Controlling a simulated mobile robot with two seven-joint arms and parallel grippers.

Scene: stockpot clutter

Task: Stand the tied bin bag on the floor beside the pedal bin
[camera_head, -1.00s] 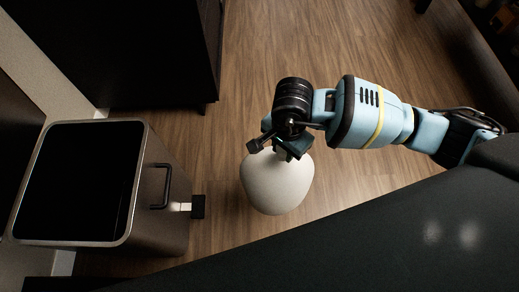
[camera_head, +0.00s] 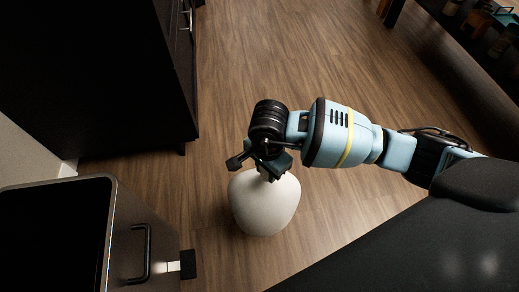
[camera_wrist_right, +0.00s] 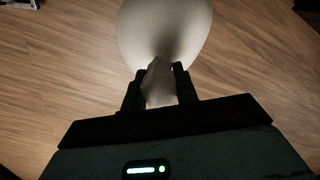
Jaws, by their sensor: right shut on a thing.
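The tied bin bag (camera_head: 264,205) is a pale, rounded sack below my right gripper (camera_head: 268,172) in the head view. In the right wrist view the bag (camera_wrist_right: 165,28) fills the top middle, and my right gripper (camera_wrist_right: 160,85) is shut on its tied neck. The bag hangs upright; whether its bottom touches the floor I cannot tell. The pedal bin (camera_head: 150,225) is a metal box with a dark top, a handle and a pedal (camera_head: 187,264), at the lower left of the head view. The bag is to its right, apart from it. My left gripper is not in view.
Bare wooden floor (camera_head: 290,60) spreads behind and around the bag, with a clear strip between bag and bin. A dark cabinet (camera_head: 110,80) stands at the upper left. A shelf with small items (camera_head: 480,35) is at the upper right.

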